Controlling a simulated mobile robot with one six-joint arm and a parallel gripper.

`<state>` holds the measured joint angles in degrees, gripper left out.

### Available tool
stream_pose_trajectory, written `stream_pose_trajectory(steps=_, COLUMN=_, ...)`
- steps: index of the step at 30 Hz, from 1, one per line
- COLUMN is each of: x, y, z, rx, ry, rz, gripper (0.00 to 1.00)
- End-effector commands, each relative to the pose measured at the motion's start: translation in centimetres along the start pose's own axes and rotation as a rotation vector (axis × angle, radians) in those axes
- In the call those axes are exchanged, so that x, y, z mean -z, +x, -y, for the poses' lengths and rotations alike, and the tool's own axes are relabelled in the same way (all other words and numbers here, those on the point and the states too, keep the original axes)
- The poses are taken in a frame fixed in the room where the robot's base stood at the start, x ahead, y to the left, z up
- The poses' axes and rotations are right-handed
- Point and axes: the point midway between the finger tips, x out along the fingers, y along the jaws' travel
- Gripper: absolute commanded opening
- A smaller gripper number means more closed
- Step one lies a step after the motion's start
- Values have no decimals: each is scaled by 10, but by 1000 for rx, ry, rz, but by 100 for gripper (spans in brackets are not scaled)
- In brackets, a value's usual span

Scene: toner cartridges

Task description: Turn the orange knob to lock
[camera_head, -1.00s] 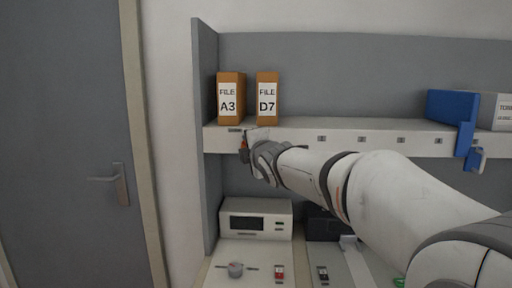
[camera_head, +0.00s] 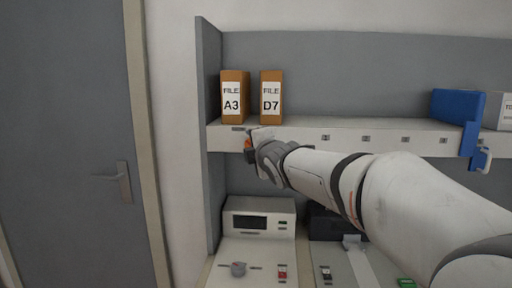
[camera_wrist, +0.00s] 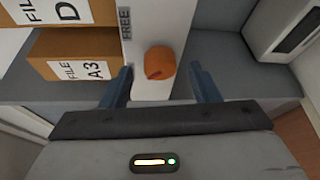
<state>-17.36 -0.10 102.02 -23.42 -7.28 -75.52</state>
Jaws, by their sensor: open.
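The orange knob (camera_wrist: 160,62) shows in the wrist view on the white front edge of the shelf (camera_wrist: 150,88), close to the printed word FREE. It has a darker pointer mark on its lower left side. In the wrist view my gripper (camera_wrist: 160,82) is open, with one blue-grey finger on each side below the knob. The fingertips look apart from the knob. Any lock label is not visible.
Two orange file boxes, A3 (camera_head: 235,97) and D7 (camera_head: 271,97), stand on the shelf above the knob. A white device (camera_head: 258,218) and a panel with small controls (camera_head: 250,272) lie below. A grey door (camera_head: 65,140) is left.

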Motion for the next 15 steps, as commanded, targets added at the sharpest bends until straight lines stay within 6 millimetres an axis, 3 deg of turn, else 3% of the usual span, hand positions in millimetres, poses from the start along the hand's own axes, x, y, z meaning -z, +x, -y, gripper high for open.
stream_pose_trajectory(steps=9, x=0, y=-50, z=-1, rx=-2, ry=0, rz=1, gripper=56)
stream_pose_trajectory(steps=15, x=0, y=-64, z=0, rx=0, ry=0, rz=0, gripper=56)
